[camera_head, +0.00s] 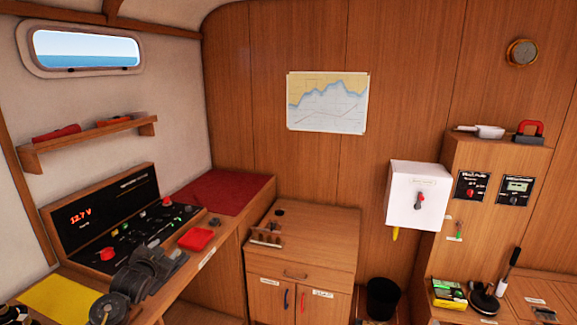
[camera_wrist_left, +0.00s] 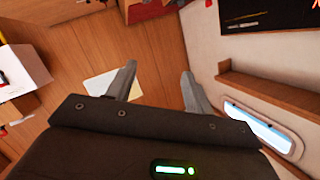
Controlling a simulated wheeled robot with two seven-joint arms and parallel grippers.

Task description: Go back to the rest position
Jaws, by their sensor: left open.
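My left arm comes in from the lower left in the head view. My left gripper (camera_head: 178,258) is above the wooden counter, in front of the black switch panel and beside a red item on the counter. In the left wrist view its two grey fingers (camera_wrist_left: 158,72) stand apart with nothing between them, so it is open and empty. My right gripper is in neither view.
A wooden counter with a black switch panel (camera_head: 90,215) and a red pad (camera_head: 228,193) runs along the left wall. A wooden shelf (camera_head: 90,140) is above it. A cabinet (camera_head: 310,240), a black bin (camera_head: 383,298) and a white box (camera_head: 415,197) stand to the right.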

